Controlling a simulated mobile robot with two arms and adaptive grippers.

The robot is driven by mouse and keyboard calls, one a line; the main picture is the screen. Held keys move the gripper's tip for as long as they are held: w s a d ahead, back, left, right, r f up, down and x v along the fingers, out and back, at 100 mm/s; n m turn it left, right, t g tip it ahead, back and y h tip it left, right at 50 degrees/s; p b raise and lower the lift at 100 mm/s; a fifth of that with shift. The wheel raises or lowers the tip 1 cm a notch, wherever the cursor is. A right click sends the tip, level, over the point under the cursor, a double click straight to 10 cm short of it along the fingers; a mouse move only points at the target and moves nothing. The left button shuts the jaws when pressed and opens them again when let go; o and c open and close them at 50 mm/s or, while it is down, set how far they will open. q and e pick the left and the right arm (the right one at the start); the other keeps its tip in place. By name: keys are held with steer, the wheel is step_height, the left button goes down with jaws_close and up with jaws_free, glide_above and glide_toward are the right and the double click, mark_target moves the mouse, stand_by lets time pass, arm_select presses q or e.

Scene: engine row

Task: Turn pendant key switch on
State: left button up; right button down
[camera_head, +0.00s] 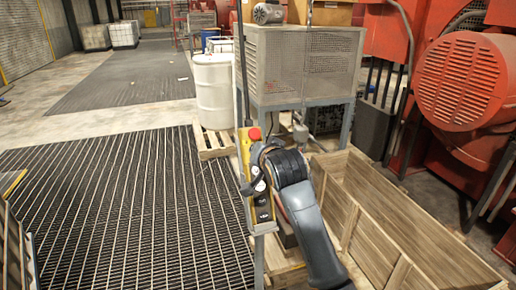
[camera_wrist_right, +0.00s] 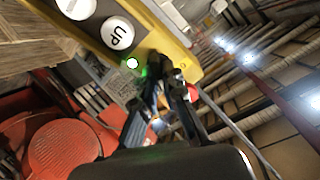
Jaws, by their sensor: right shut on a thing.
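The yellow pendant (camera_head: 262,207) hangs upright near the middle of the head view, with a red button (camera_head: 254,134) on top. In the wrist view the pendant's face (camera_wrist_right: 178,38) shows a white UP button (camera_wrist_right: 118,33), another white button (camera_wrist_right: 75,8) and a glowing green light (camera_wrist_right: 133,63). My right gripper (camera_wrist_right: 165,68) is shut at the pendant's face, beside the green light. The key switch is hidden between its fingertips, so I cannot see its turn. In the head view my right arm covers part of the pendant. My left gripper is not in view.
A wooden crate (camera_head: 375,235) stands right of my arm. Behind the pendant are a metal mesh cabinet (camera_head: 305,65) and a white barrel (camera_head: 214,92) on a pallet. Red machinery (camera_head: 465,85) fills the right. The grated floor (camera_head: 120,215) at left is mostly clear.

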steer(key=shift+m, duration=0.3)
steer(key=c, duration=1.4)
jaws_free()
steer(key=shift+c, duration=0.2)
steer(key=shift+s, duration=0.1)
steer(key=v, duration=1.1)
steer(key=shift+s+r, duration=0.2)
steer(key=shift+s, duration=0.15)
steer(key=shift+d, duration=0.1)
